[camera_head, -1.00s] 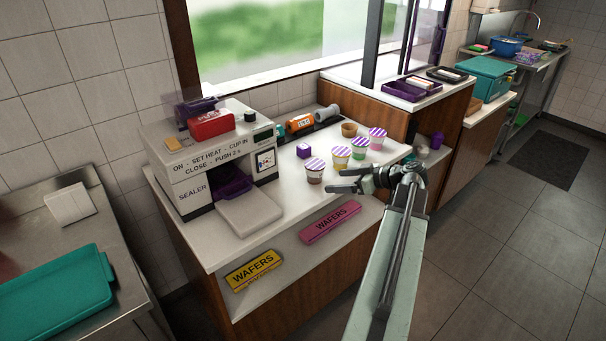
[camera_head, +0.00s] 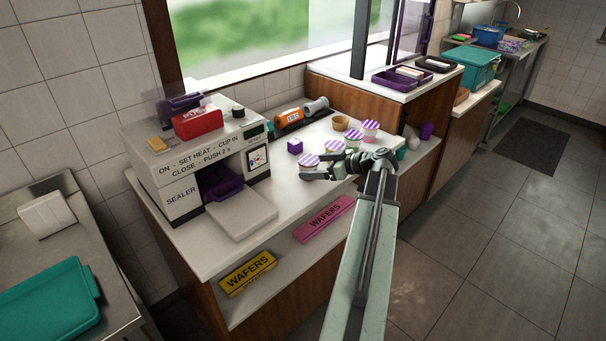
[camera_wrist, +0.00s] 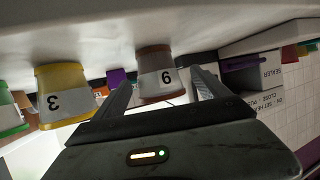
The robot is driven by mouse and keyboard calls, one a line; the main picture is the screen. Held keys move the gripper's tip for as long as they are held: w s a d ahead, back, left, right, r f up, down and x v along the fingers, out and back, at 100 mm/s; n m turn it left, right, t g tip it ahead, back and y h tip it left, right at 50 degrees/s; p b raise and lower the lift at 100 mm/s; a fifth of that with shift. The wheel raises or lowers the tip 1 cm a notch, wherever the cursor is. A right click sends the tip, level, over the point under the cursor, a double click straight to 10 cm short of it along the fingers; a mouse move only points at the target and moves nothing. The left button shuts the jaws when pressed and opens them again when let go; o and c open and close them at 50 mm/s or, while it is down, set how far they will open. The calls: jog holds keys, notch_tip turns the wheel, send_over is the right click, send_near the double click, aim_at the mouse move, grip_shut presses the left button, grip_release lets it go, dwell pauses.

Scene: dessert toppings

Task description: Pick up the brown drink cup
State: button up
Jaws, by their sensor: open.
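The brown cup (camera_wrist: 153,60) with a white label stands on the counter. It appears upside down in the wrist view. In the head view its purple-striped lid (camera_head: 309,160) shows, and my gripper hides most of its body. My gripper (camera_head: 304,174) is open at the cup's near side. In the wrist view the gripper's fingers (camera_wrist: 162,80) lie to either side of the cup, and a gap shows on at least the right side. I cannot tell how deep the cup is between them.
A yellow cup (camera_wrist: 62,95) stands close beside the brown one, with a green cup (camera_wrist: 10,115) beyond. A pink cup (camera_head: 370,130) and a small brown bowl (camera_head: 341,122) are farther back. A purple cube (camera_head: 295,146) and the sealer (camera_head: 205,165) stand left.

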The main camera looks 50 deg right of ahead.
aim_at(308, 159)
jog(key=x, duration=0.2)
jog(key=shift+w+d+f+b, duration=0.1)
jog(key=shift+w+f+b, duration=0.2)
jog(key=shift+f+b, duration=0.1)
jog(key=shift+r, duration=0.15)
jog(key=c, duration=1.5)
notch_tip(308, 159, up, 10)
jog(key=p, duration=1)
jog(key=shift+r, duration=0.15)
